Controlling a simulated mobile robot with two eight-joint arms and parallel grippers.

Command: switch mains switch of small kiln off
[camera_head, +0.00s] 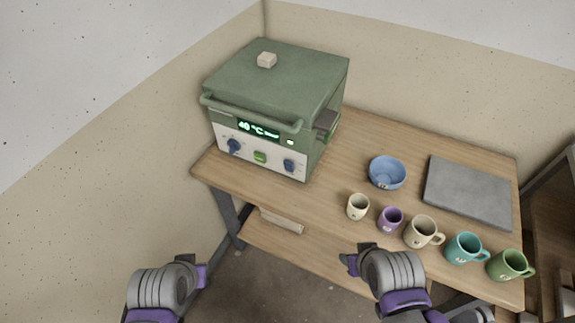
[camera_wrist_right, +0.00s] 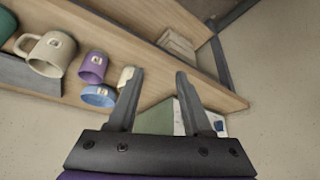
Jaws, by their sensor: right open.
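The small green kiln (camera_head: 275,85) stands at the left end of the wooden table. Its pale front panel has a lit display (camera_head: 258,131) reading 40 °C, two blue knobs (camera_head: 233,146) and a green switch (camera_head: 260,157) between them. Which way the switch is set is too small to tell. My right gripper (camera_head: 352,262) is in front of the table, right of and apart from the kiln. In the right wrist view its jaws (camera_wrist_right: 158,76) are open and empty, with part of the kiln (camera_wrist_right: 157,119) behind them. My left gripper (camera_head: 200,274) is low at the left; its jaws cannot be made out.
A blue bowl (camera_head: 387,172), a cream cup (camera_head: 357,206), a purple cup (camera_head: 390,218) and several mugs (camera_head: 421,231) stand right of the kiln. A grey slab (camera_head: 468,192) lies behind them. A small beige block (camera_head: 267,60) sits on the kiln. The tabletop's front edge separates my grippers from these.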

